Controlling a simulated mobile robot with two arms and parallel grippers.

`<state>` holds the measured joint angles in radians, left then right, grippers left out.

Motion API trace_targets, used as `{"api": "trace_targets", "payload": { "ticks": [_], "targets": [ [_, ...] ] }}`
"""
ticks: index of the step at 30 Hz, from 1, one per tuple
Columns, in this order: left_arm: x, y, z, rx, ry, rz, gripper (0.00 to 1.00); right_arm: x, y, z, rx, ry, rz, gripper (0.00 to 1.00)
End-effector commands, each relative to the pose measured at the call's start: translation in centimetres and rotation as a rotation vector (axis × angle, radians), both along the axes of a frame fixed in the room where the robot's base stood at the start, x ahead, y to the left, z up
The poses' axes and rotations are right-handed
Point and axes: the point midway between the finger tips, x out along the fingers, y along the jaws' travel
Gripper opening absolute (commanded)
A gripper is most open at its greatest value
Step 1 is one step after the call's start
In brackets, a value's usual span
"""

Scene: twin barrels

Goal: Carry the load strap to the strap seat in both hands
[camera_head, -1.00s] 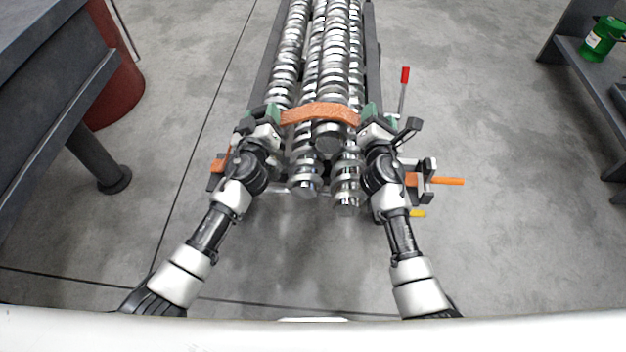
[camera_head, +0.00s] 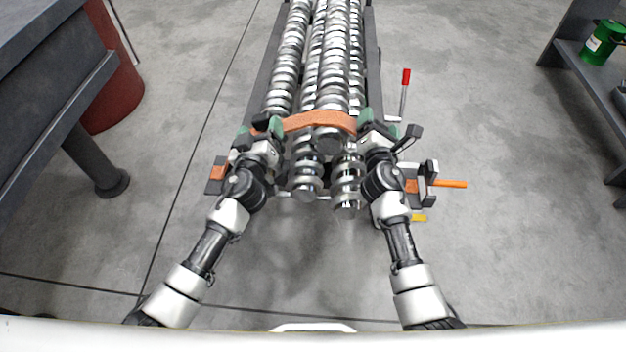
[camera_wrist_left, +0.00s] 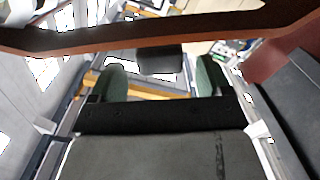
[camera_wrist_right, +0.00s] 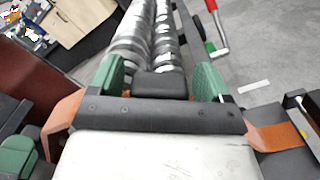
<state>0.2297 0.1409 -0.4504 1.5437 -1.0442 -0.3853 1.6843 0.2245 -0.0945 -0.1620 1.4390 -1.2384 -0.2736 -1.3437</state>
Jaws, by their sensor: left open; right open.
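The load strap (camera_head: 320,120) is an orange-brown band that bows across the top of the metal screw shafts. My left gripper (camera_head: 268,126) is open at the strap's left end. My right gripper (camera_head: 368,120) is open at its right end. Whether the jaws touch the strap is not clear. In the left wrist view a dark brown band (camera_wrist_left: 150,35) crosses beyond the spread green pads of my left gripper (camera_wrist_left: 165,80). In the right wrist view the green pads of my right gripper (camera_wrist_right: 162,80) are apart. I cannot tell which part is the strap seat.
Twin screw shafts (camera_head: 317,65) run away from me in a dark frame. Orange pads on dark blocks sit left (camera_head: 218,172) and right (camera_head: 411,186). A red-handled lever (camera_head: 405,85) stands at right. A dark bench (camera_head: 85,95) and red drum (camera_head: 115,100) are left.

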Motion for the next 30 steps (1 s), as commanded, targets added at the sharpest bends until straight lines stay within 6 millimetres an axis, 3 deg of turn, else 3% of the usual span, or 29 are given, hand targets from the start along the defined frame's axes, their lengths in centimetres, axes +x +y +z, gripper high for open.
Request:
{"api": "trace_targets", "payload": {
  "ticks": [6,13,20,30],
  "targets": [
    [-5.0,0.4,-0.2,-0.003,0.004,0.001,0.79,0.0,0.0,0.0,0.0,-0.001,0.001,0.79],
    [-8.5,0.8,-0.1,-0.001,0.002,0.002,0.79,0.0,0.0,0.0,0.0,-0.001,0.001,0.79],
    [-9.6,0.9,0.0,0.001,0.0,0.003,0.79,-0.7,0.1,-0.1,-0.001,0.001,0.001,0.79],
    [-9.6,0.9,0.0,0.001,0.0,0.002,0.79,-7.3,0.6,-0.1,0.0,0.002,0.002,0.79]
  ]
}}
